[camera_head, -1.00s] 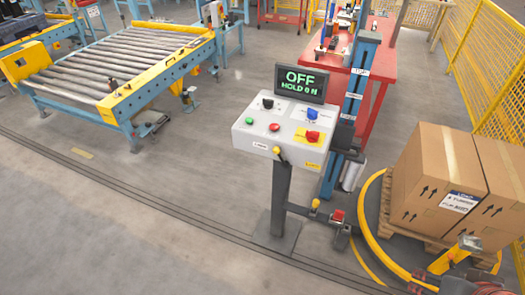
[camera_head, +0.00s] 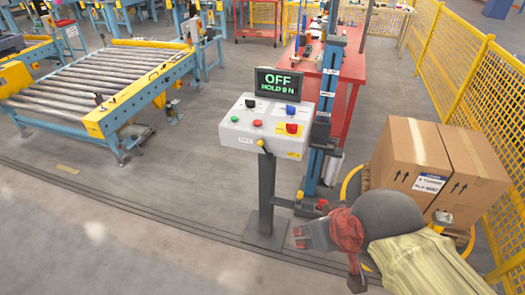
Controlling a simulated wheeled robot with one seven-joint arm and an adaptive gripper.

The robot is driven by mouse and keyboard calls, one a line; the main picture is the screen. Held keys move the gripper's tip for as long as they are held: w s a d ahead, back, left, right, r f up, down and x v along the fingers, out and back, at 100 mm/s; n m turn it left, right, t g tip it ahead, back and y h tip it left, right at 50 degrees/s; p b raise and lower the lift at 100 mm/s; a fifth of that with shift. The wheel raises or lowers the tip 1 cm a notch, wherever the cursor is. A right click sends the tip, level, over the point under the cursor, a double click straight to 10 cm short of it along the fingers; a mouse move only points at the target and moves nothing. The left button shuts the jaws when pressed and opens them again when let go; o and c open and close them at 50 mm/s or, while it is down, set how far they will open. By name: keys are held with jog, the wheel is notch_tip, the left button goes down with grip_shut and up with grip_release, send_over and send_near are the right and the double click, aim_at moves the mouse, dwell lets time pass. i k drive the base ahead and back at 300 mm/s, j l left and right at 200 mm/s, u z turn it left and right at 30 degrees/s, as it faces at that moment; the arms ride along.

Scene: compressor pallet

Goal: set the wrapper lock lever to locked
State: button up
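The wrapper control panel (camera_head: 262,130) is a light grey box on a dark post. Its display (camera_head: 292,86) reads OFF, with a smaller line like HOLD ON. A small yellow-tipped lever (camera_head: 261,143) is on its front edge, beside a white label. A low side bar carries a yellow knob (camera_head: 300,194) and a red part (camera_head: 322,203). I cannot tell which of these is the lock lever, or its setting. My gripper (camera_head: 303,236), grey with red parts, is at lower right of the post, below the bar, apart from the panel. Its finger opening is unclear.
A blue column (camera_head: 322,130) stands behind the panel, with a red table (camera_head: 346,66) beyond. A large carton (camera_head: 405,160) is at right, inside a yellow ring, near a yellow mesh fence (camera_head: 470,70). A roller conveyor (camera_head: 100,75) is at left. The floor in front is clear.

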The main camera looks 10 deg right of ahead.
aim_at(260, 143)
jog(key=i+j+z, duration=0.4)
jog(key=j, duration=0.25)
jog(key=i+j+z, duration=0.2)
jog(key=j, duration=0.15)
jog(key=i+j+z, duration=0.2)
jog(key=j, duration=0.2)
jog(key=j+z, duration=0.2)
jog(key=j, duration=0.2)
jog(key=k+l+z, duration=0.15)
jog(key=l, duration=0.15)
jog(key=k+l+z, duration=0.15)
jog(key=l, duration=0.2)
jog(key=l+z, duration=0.15)
jog(key=l, duration=0.2)
jog(key=k, duration=0.05)
